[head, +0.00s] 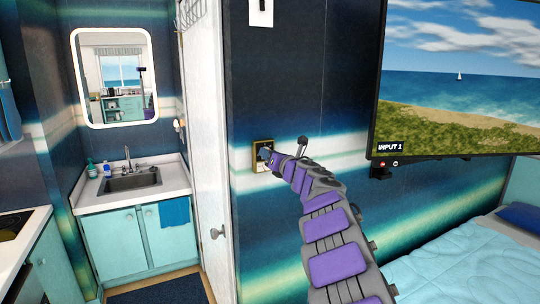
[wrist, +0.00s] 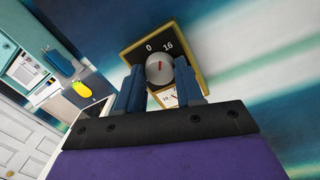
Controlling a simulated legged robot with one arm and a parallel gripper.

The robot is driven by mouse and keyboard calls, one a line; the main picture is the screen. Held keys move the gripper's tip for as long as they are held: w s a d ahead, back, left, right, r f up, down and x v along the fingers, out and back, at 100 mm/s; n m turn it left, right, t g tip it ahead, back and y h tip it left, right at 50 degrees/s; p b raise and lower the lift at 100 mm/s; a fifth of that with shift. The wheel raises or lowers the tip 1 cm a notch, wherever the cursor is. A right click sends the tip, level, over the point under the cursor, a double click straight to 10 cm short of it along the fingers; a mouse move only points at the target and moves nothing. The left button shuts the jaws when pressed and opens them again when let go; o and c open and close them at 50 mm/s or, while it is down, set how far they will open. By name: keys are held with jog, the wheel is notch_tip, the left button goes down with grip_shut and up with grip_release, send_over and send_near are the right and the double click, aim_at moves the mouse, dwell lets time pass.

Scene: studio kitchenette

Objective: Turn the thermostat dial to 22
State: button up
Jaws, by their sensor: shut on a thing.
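The thermostat is a gold-framed plate (head: 256,156) on the dark blue and white wall, left of the screen. In the wrist view, the thermostat plate (wrist: 152,47) is tilted and shows 0 and 16 along its top. Its round grey dial (wrist: 158,70) carries a short red mark that points roughly up in the picture, near the 16. My gripper (wrist: 160,84) has its two blue fingers on either side of the dial, shut on it. In the head view my gripper (head: 269,153) reaches the plate and covers part of it. The plate's lower numbers are mostly hidden.
A wall-mounted screen (head: 455,70) hangs to the right, above a bed (head: 450,265) with light blue covers. A white switch plate (head: 260,12) is above the thermostat. A white door (head: 203,150) and a sink (head: 132,178) are to the left.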

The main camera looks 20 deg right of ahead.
jog(key=shift+s+a+f+m+g+h+p, duration=0.15)
jog(key=shift+m+h+p, duration=0.2)
jog(key=shift+m+p, duration=4.65)
jog(key=shift+w+f+m+g+h+p, duration=0.1)
jog(key=shift+m+h+p, duration=0.3)
jog(key=shift+m+p, duration=4.6)
jog(key=shift+s+a+f+m+g+h+p, duration=0.25)
jog(key=shift+m+p, duration=2.45)
jog(key=shift+m, duration=4.6)
jog(key=shift+w+d+r+m, duration=0.1)
jog(key=shift+w+d+m, duration=0.1)
jog(key=shift+m, duration=0.1)
